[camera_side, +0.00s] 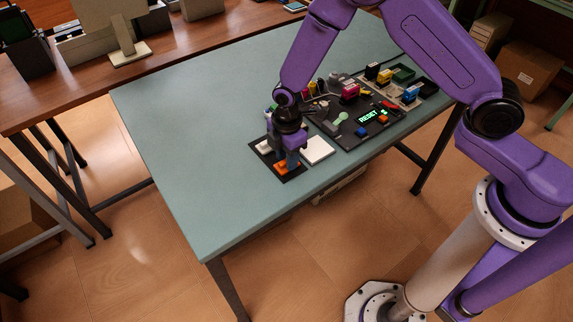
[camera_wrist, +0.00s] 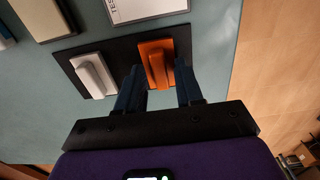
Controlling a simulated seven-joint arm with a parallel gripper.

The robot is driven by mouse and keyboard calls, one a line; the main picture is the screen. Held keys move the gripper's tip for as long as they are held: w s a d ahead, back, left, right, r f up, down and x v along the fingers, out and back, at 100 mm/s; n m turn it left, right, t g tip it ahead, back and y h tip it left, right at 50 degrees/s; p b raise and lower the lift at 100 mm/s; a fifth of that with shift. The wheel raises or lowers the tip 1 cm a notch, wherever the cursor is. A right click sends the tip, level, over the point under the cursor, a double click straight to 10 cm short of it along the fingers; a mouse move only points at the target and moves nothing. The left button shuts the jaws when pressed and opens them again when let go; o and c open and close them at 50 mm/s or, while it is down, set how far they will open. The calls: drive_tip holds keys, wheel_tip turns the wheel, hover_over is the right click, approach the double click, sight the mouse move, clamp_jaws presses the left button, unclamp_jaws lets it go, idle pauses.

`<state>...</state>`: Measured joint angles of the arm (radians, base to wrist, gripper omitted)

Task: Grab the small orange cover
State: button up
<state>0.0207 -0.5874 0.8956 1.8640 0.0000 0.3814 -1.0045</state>
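The small orange cover (camera_wrist: 157,62) has a raised grip bar and sits on a black board (camera_wrist: 120,49) in the wrist view. It also shows low on the board in the side view (camera_side: 283,170), partly hidden by my gripper. My gripper (camera_wrist: 159,68) is open, with its two blue fingers apart. In the wrist view one fingertip appears to each side of the orange grip bar, with gaps between. I cannot tell how far down the fingers reach. In the side view my gripper (camera_side: 291,162) is pointed down right at the cover.
A white cover (camera_wrist: 92,75) of similar shape lies beside the orange one on the same board. A white block (camera_side: 316,149) marked "TEST" stands close by. A dark panel (camera_side: 345,135) with a lit "RESET" display and several coloured parts lies beyond. The table's left part (camera_side: 190,130) is clear.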

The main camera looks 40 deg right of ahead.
clamp_jaws()
drive_tip(key=shift+r, duration=3.25)
